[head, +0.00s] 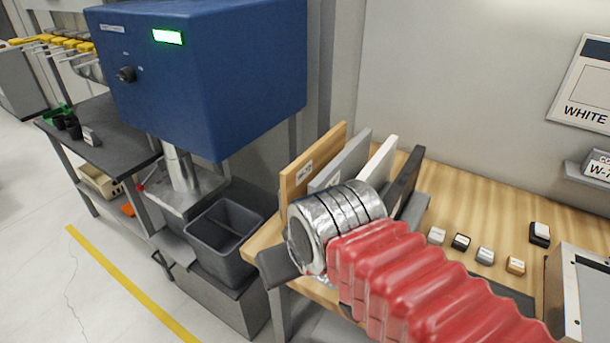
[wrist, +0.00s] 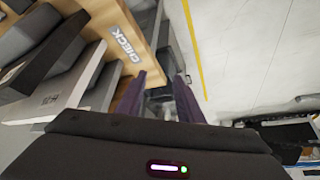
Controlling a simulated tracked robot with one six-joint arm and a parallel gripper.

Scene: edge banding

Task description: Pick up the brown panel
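The brown panel (head: 325,152) is light wood-brown and stands on edge, leftmost in a row of panels on the wooden bench in the head view. A white label is on its face. In the wrist view, a wood-coloured surface (wrist: 100,18) carries a label reading "CHECK"; I cannot tell whether it is the panel or the bench. My gripper (wrist: 160,78) is open, its two dark fingers apart with nothing visible between them. In the head view my red-sleeved arm and silver cuff cover the panel's lower part and most of the gripper, which is close in front of the panels.
A grey panel (head: 342,158), a white panel (head: 379,160) and a black panel (head: 404,180) stand right of the brown one. A blue machine (head: 210,75) and a grey bin (head: 226,243) are at the left. Several small labelled blocks sit on the bench (head: 470,195).

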